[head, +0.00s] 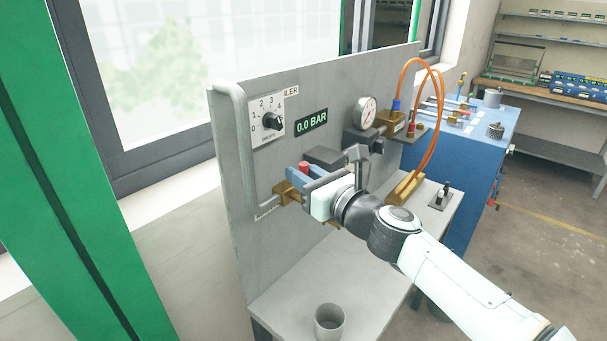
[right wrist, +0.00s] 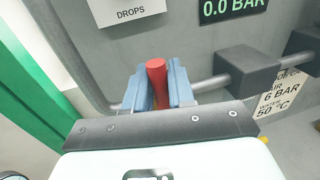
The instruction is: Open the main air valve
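The main air valve shows in the head view as a brass body (head: 287,193) on a pipe low on the grey panel, with a red handle (head: 303,166). My right gripper (head: 301,176) is at this valve, its blue-grey fingers around the handle. In the right wrist view the red handle (right wrist: 157,82) stands between the two fingers (right wrist: 160,92), which lie close against both its sides. The gripper looks shut on it. The pressure display (head: 311,122) reads 0.0 BAR. My left gripper is not in view.
A dial selector (head: 268,117), a round gauge (head: 366,112) and a dark box (head: 326,157) are on the panel (head: 235,180). Orange hoses (head: 436,120) arch at the right. A grey cup (head: 329,321) stands on the bench's front, which is otherwise clear. A blue cabinet (head: 475,175) stands beyond.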

